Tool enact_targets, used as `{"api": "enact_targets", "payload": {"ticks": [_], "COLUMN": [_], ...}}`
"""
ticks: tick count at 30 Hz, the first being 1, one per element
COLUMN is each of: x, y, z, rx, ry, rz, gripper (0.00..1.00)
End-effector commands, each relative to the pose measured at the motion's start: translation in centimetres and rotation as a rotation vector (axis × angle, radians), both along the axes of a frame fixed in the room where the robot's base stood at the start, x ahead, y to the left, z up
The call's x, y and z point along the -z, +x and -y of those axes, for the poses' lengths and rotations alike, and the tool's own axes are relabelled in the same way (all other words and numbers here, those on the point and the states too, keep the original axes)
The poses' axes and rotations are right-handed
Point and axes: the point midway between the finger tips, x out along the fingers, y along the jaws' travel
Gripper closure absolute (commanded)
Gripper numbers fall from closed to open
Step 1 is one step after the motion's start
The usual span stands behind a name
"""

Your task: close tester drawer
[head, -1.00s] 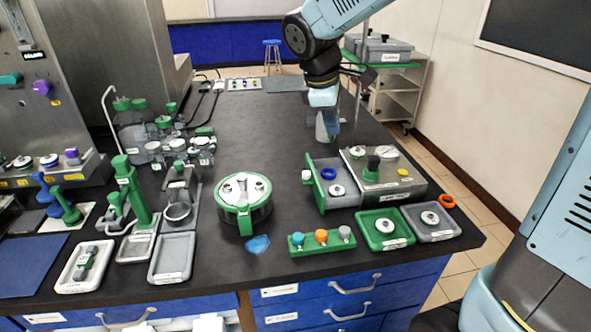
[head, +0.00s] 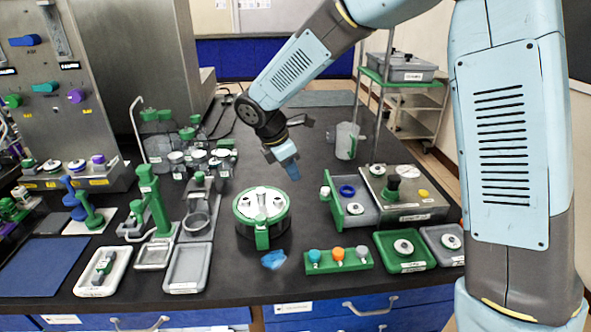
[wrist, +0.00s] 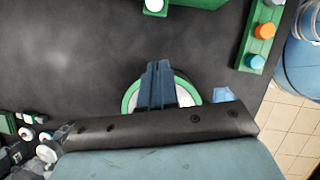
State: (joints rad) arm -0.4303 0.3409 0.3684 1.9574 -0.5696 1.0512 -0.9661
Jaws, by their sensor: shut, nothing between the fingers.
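The tester (head: 405,205) is a silver box on the right of the bench in the head view. Its grey drawer (head: 362,217) stands pulled out to the left, with a green front (head: 334,207) and a white knob (head: 325,191). A blue ring and a white disc with a dark knob sit in the drawer. My gripper (head: 291,173) is shut and empty, pointing down in the air left of the drawer front, apart from it. In the wrist view the shut fingers (wrist: 158,72) show; the white knob (wrist: 154,6) and green front lie at the top edge.
A round green-rimmed device (head: 262,209) stands left of the drawer. A green rack with coloured knobs (head: 338,262) and a green tray (head: 405,265) lie in front. A clear beaker (head: 346,141) stands behind. Dark bench is free between device and drawer.

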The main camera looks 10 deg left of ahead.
Motion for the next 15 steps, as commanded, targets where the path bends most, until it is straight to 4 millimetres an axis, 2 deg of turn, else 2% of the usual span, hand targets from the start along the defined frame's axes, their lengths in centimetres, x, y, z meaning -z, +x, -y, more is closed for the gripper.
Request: {"api": "enact_targets", "payload": {"ticks": [1, 12, 15], "x": [1.0, 7.0, 6.7], "y": [0.1, 1.3, 2.1], "z": [0.4, 2.5, 3.9], "rx": [0.001, 0.003, 0.005], "ry": [-0.003, -0.002, 0.0], "rz": [-0.004, -0.004, 0.001], "gripper": [1.0, 1.0, 1.0]}}
